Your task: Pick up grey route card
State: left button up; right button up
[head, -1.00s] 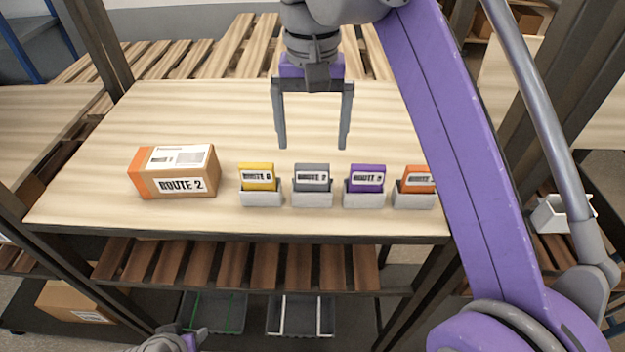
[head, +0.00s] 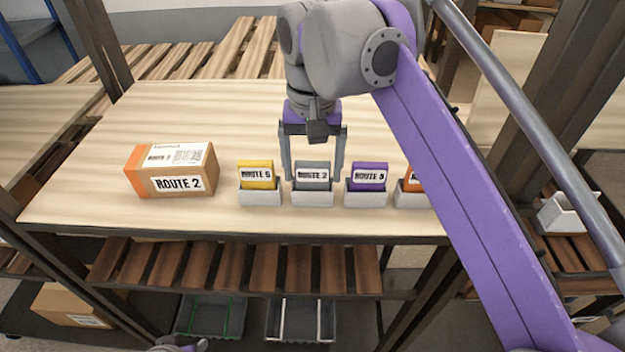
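The grey route card (head: 313,174), labelled ROUTE 2, stands upright in a small light grey holder (head: 312,198) on the wooden table. My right gripper (head: 314,178) points down with its fingers open, one at each side of the grey card. A gap seems to show between the fingers and the card; whether either touches cannot be told. My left gripper (head: 185,346) shows only as a small part at the bottom edge, and its fingers cannot be made out.
A yellow card (head: 257,173) stands in a holder to the left, a purple card (head: 369,175) to the right, and an orange card (head: 413,180) partly behind my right arm. A cardboard box (head: 172,171) labelled ROUTE 2 sits at the left. The table (head: 215,108) behind is clear.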

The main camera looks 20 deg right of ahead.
jog(key=c, duration=1)
jog(key=shift+r, duration=0.1)
